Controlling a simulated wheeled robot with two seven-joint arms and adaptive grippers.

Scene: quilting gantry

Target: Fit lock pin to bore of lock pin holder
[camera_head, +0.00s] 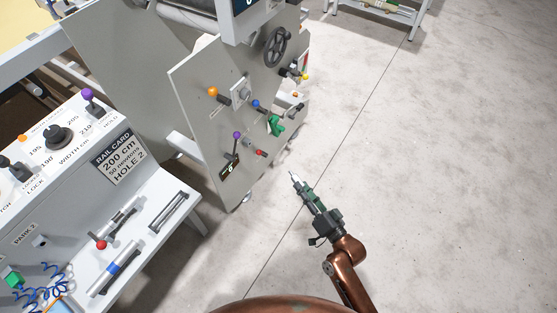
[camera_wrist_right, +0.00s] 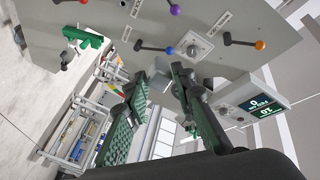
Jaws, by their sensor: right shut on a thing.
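My right gripper (camera_head: 305,192) is over open floor, to the right of and below the grey control panel (camera_head: 200,130) in the head view. Its green fingers (camera_wrist_right: 160,95) are shut on a small pale grey piece (camera_wrist_right: 158,73), which also shows as a light tip (camera_head: 295,177) in the head view. This is likely the lock pin; the fingers hide part of it. The piece is apart from the panel. Which panel fitting is the lock pin holder, I cannot tell; a green fitting (camera_head: 276,125) sits on the panel's right part and also shows in the wrist view (camera_wrist_right: 83,38). My left gripper is out of view.
Ball-ended levers stick out of the panel: orange (camera_head: 213,91), blue (camera_head: 255,103), purple (camera_head: 237,134) and red (camera_head: 261,152). A black handwheel (camera_head: 276,47) is above. A labelled console (camera_head: 80,190) stands at the left. The floor (camera_head: 450,180) at right is clear.

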